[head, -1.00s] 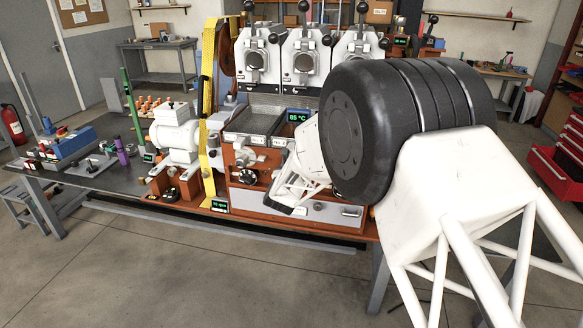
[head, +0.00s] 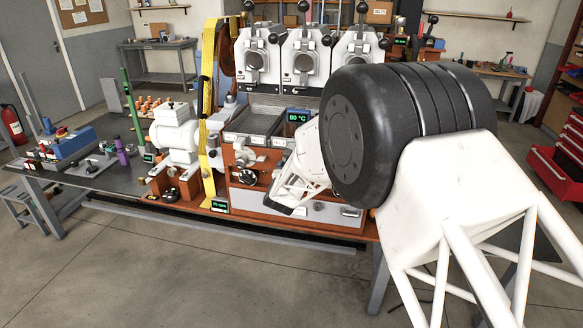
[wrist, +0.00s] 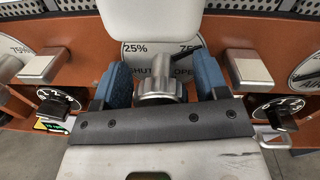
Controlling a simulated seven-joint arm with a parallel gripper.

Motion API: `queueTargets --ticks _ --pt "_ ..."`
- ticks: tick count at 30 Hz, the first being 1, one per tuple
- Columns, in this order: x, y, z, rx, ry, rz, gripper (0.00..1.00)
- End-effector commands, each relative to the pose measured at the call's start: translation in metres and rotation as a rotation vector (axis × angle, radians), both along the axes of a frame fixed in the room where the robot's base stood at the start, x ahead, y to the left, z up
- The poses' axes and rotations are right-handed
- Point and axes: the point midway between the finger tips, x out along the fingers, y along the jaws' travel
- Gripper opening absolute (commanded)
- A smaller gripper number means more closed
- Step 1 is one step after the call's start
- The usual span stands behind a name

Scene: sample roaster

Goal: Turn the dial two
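In the wrist view, my gripper (wrist: 162,88) has its two blue pads set wide apart, one on each side of a silver round knob (wrist: 160,92). A narrow gap shows at the knob's right; I cannot tell whether the left pad touches it. A black dial with white marks (wrist: 57,103) is to the left, and another numbered black dial (wrist: 284,115) is to the right. I cannot tell which is dial two. In the head view, a black dial (head: 247,177) shows on the orange front panel, left of my gripper (head: 288,200), whose fingertips are hard to make out.
A plate marked SHUT and OPEN (wrist: 132,54) is behind the knob. Metal blocks stick out at left (wrist: 45,66) and right (wrist: 245,69). A display (head: 298,117) reads 80 °C. My arm hides the machine's right side.

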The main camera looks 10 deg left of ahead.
Motion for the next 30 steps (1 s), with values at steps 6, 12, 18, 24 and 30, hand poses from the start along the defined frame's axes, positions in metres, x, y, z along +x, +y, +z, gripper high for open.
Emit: queueTargets --ticks 6,12,18,24,30 --pt "-0.001 0.0 0.0 0.0 0.0 0.0 0.67" --pt "-0.007 0.0 0.0 0.0 0.0 0.0 0.67" --pt "-0.023 -0.001 0.0 0.0 0.0 0.001 0.67" --pt "-0.044 -0.002 0.001 0.001 -0.001 0.001 0.67" --pt "-0.063 -0.004 0.0 0.0 0.0 0.001 0.67"
